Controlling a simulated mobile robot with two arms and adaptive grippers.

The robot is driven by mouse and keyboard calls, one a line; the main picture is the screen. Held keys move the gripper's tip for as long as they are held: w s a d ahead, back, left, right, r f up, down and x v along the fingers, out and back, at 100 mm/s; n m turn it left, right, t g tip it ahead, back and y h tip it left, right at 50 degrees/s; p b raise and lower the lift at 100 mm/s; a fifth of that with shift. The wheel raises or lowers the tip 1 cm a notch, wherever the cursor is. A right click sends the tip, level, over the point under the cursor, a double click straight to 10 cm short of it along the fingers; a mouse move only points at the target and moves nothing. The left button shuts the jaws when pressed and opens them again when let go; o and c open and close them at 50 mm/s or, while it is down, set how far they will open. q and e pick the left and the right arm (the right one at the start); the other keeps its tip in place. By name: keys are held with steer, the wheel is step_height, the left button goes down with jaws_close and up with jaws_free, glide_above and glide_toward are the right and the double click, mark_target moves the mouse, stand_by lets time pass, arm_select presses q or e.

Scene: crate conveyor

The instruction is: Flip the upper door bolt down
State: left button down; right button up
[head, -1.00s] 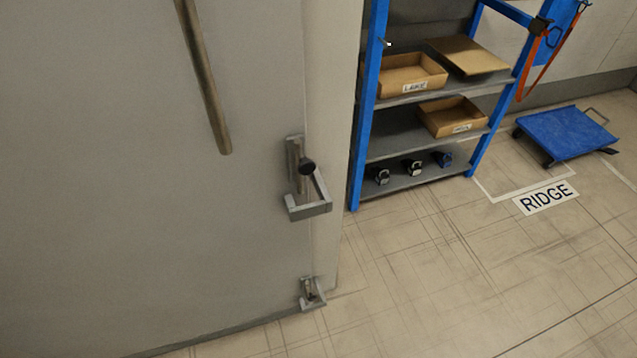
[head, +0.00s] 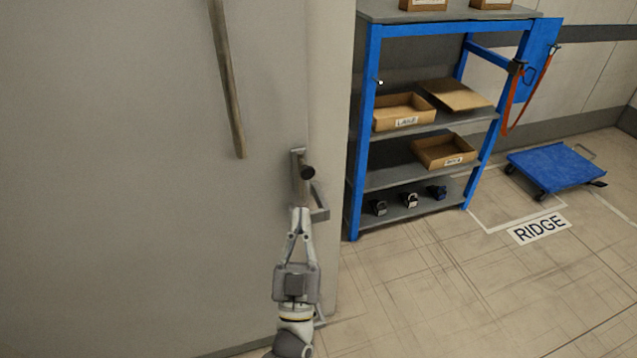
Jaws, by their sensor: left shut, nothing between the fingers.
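The upper door bolt (head: 302,162) sits at the right edge of the grey door (head: 140,180). It has a grey metal plate, an upright bar, a dark round knob (head: 307,172) and an angular bracket (head: 320,205) reaching out to the right. My left gripper (head: 301,212) comes up from below, its fingers shut and empty. Its tips overlap the lower part of the bolt, just below the knob; I cannot tell whether they touch it. The lower bolt (head: 320,322) is mostly hidden behind my gripper and arm. My right gripper is not in view.
A long vertical door handle (head: 228,85) is up and left of the bolt. A blue-framed shelf (head: 358,140) with cardboard boxes stands close right of the door frame. A blue platform cart (head: 555,166) is farther right. The tiled floor (head: 430,300) in front is clear.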

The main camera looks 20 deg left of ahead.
arm_select(q)
steer(key=p+x, duration=0.1)
steer(key=x, duration=0.2)
steer(key=f+p+x, duration=0.1)
steer(key=x, duration=0.2)
steer(key=w+p+x, duration=0.1)
steer(key=x, duration=0.2)
steer(key=shift+w+a, duration=0.2)
steer(key=shift+w, duration=0.15)
steer(key=shift+w+a+f, duration=0.1)
steer(key=shift+w+f, duration=0.05)
steer(key=shift+f, duration=0.35)
steer(key=shift+w+f, duration=0.2)
steer(key=shift+f, duration=0.3)
steer(key=shift+f, duration=0.1)
steer(key=b, duration=0.6)
glide_toward(306, 177)
steer(key=w, duration=0.1)
steer(key=w+r, duration=0.2)
steer(key=w, duration=0.1)
steer(key=shift+w+a, duration=0.1)
steer(key=shift+a, duration=0.1)
